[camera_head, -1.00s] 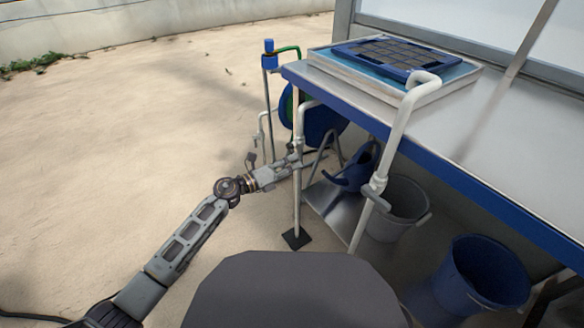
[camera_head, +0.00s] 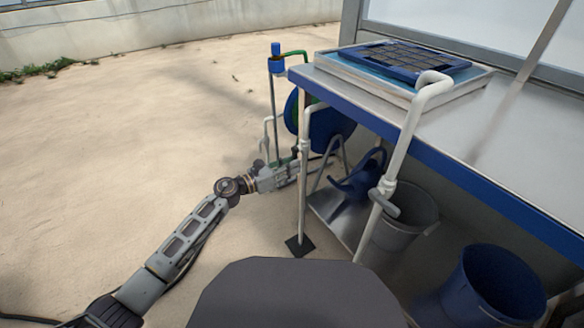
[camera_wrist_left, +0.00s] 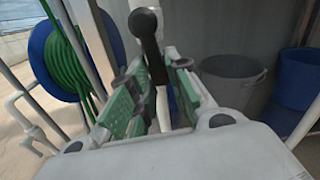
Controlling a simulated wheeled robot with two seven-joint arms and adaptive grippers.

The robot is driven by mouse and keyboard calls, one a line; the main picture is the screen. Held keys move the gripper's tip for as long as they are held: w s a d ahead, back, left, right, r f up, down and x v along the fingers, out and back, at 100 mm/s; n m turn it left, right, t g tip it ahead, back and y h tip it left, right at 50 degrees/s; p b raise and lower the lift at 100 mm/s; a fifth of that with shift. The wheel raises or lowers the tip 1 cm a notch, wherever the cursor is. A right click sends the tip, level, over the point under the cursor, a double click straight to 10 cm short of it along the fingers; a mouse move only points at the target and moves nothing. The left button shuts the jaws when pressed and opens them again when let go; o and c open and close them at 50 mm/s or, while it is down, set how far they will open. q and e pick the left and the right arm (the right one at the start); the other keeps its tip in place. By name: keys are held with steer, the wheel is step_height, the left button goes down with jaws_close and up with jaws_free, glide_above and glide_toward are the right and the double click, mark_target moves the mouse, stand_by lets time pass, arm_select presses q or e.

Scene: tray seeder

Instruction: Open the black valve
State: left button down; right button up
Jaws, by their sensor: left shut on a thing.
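The black valve handle (camera_wrist_left: 147,35) is a lever with a rounded knob, standing tilted in the middle of the left wrist view. It is on a white pipe (camera_wrist_left: 162,108). My left gripper (camera_wrist_left: 152,88), with green finger pads, is shut on the lower part of the handle, and the knob sticks up above the fingers. In the head view, my left gripper (camera_head: 300,170) is beside the thin white upright pipe (camera_head: 302,212) at the bench's front left corner. There the handle is too small to make out. My right gripper is not in view.
A blue hose reel (camera_head: 328,124) with green hose stands behind the gripper. The bench (camera_head: 480,190) is to the right, with a blue watering can (camera_head: 362,180), a grey bucket (camera_head: 400,225) and a blue bucket (camera_head: 490,285) below. The sandy floor at left is clear.

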arm_select(q)
steer(key=shift+w+a+f+m, duration=0.1)
steer(key=shift+w+a+m, duration=0.2)
steer(key=shift+m, duration=0.6)
steer(key=c, duration=1.3)
jaws_free()
steer(key=shift+c, duration=0.2)
steer(key=shift+a, duration=0.1)
steer(key=v, duration=1.1)
steer(key=shift+s+a, duration=0.25)
steer(key=shift+a, duration=0.05)
